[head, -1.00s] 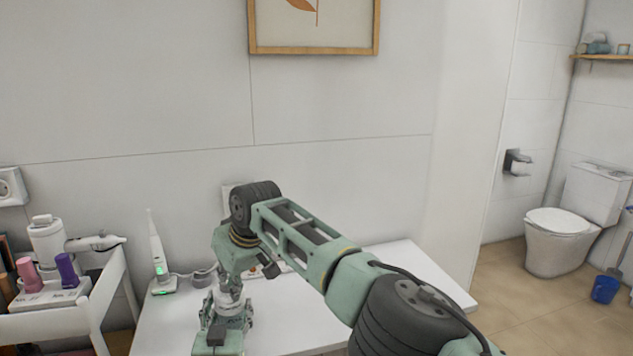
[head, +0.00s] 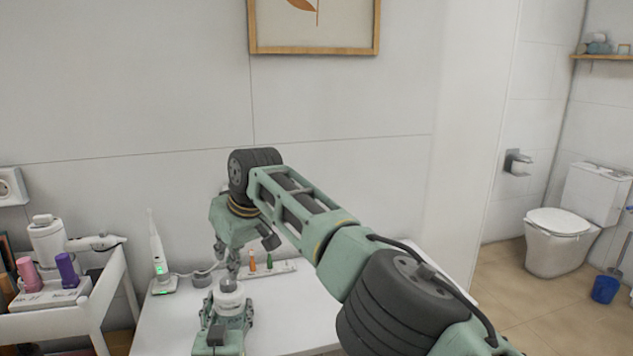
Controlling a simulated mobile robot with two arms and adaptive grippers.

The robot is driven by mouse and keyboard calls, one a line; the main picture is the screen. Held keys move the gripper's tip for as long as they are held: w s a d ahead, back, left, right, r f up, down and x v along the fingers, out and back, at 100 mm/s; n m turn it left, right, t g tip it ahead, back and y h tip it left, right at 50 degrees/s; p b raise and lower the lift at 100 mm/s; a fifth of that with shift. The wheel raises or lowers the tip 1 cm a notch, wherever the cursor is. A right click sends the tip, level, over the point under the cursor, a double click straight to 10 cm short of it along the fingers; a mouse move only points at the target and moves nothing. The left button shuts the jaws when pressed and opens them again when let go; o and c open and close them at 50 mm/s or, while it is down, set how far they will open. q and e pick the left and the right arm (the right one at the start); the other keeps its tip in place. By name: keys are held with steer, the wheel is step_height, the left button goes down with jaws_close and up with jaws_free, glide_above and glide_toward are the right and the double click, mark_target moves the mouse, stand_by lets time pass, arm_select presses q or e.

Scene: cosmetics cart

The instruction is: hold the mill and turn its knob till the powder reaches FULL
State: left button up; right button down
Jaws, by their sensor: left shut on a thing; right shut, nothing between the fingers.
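The mill (head: 230,296) stands upright on the white table, its pale round upper part showing with a small grey knob (head: 232,279) on top. My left gripper (head: 228,315) is low at the front, shut around the mill's body. My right gripper (head: 229,264) points down from above, shut and empty, with its fingertips just over the knob; I cannot tell whether they touch it. The powder and the FULL mark cannot be seen from here.
A white tray (head: 283,267) with small orange and green bottles lies behind the mill. An electric toothbrush (head: 156,247) stands on its charger to the left. A white cart (head: 95,310) with purple and pink bottles is at far left. The table's right part (head: 300,320) is clear.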

arm_select(q)
steer(key=shift+f, duration=0.15)
steer(key=o, duration=1.5)
steer(key=shift+w, duration=0.1)
arm_select(e)
steer(key=shift+w+f, duration=0.1)
